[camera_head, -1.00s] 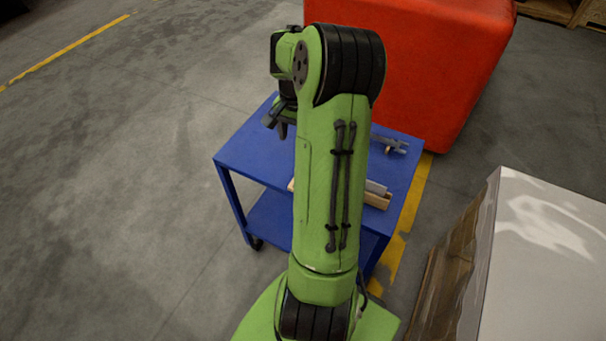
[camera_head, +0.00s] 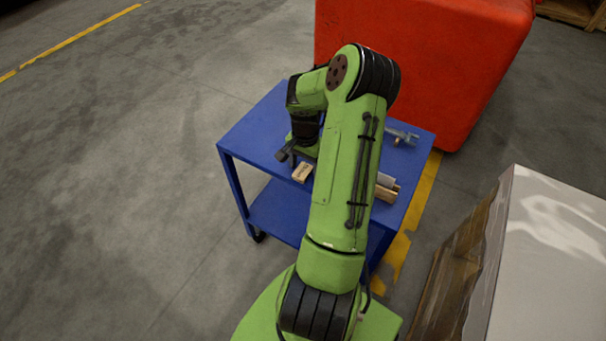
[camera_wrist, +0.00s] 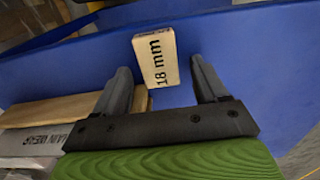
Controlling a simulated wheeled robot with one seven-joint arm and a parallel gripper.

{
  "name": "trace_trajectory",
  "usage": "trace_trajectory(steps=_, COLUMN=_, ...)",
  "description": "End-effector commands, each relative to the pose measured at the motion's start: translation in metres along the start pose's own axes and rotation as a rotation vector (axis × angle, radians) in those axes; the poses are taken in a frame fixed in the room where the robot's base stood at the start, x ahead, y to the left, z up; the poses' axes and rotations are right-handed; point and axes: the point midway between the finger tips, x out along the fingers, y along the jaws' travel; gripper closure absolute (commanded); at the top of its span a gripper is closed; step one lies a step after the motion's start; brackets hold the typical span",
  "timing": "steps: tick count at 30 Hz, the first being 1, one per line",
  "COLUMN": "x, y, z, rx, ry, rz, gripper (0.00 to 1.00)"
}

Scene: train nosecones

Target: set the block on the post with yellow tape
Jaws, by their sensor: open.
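A small pale wooden block (camera_wrist: 156,57) marked "18 mm" lies on the blue cart top, seen between and just beyond the fingertips in the wrist view. It also shows near the cart's front edge in the head view (camera_head: 302,173). My gripper (camera_wrist: 161,72) is open with nothing between its fingers. In the head view my gripper (camera_head: 288,156) hangs low over the cart, close to the block; the exact gap is hard to tell. I cannot make out a post with yellow tape in either view.
The blue cart (camera_head: 250,140) also holds a wooden piece with a grey printed bar (camera_head: 386,187), partly behind my arm, and a metal tool (camera_head: 402,136) at the far right. A large red bin (camera_head: 420,60) stands behind, a white-topped box (camera_head: 550,250) at right.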

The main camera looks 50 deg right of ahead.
Motion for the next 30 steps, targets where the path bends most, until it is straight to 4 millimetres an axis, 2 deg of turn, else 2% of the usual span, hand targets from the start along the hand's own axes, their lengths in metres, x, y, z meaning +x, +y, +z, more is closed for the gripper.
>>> trace_trajectory(steps=6, x=0.0, y=0.0, z=0.0, rx=-0.001, ry=0.001, rz=-0.001, gripper=0.29)
trace_trajectory(steps=18, x=0.0, y=0.0, z=0.0, rx=-0.001, ry=0.001, rz=-0.001, gripper=0.9)
trace_trajectory(steps=25, x=-0.005, y=0.0, z=0.0, rx=-0.001, ry=0.002, rz=-0.001, gripper=0.92)
trace_trajectory(steps=30, x=-0.044, y=0.0, z=-0.001, rx=-0.001, ry=0.007, rz=-0.001, gripper=0.92)
